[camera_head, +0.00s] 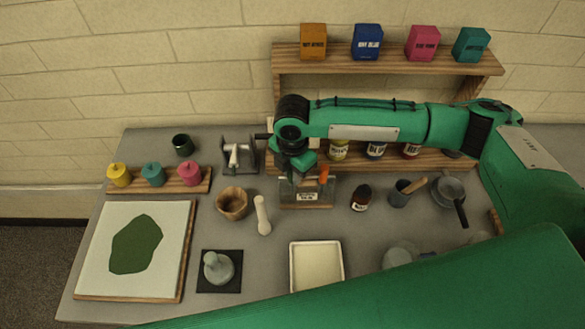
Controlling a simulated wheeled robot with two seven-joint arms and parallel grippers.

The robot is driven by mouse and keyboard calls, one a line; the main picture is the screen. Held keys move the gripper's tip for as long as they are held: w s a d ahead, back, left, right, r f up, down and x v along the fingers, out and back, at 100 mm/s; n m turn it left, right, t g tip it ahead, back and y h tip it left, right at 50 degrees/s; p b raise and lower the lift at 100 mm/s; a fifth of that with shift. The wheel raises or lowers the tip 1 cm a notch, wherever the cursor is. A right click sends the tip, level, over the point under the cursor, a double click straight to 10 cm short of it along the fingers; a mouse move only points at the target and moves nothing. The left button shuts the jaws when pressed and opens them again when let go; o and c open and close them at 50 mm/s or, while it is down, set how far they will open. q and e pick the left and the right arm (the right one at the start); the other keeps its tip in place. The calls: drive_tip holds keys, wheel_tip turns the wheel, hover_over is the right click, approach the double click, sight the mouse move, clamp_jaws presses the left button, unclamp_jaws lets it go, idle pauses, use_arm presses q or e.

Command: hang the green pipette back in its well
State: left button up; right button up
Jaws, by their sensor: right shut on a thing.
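My right gripper (296,170) points down over the left part of the clear pipette rack (306,200), which has a white label on its front. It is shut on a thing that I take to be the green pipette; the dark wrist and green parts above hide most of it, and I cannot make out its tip. I cannot tell whether it is in a well or just above the rack. An orange pipette (324,174) stands upright at the rack's right side. My left gripper is not in view.
A wooden bowl (232,203) and pale pestle (263,215) lie left of the rack; a dark bottle (360,198) and grey cup (400,194) stand right. A shallow cream tray (316,266) is in front. My right arm crosses before the wooden shelf (390,62).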

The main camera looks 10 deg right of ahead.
drive_tip(key=o, duration=0.7)
wheel_tip(320, 180, up, 14)
drive_tip(key=b, duration=0.3)
drive_tip(key=shift+f, duration=0.1)
drive_tip(key=shift+f, duration=0.1)
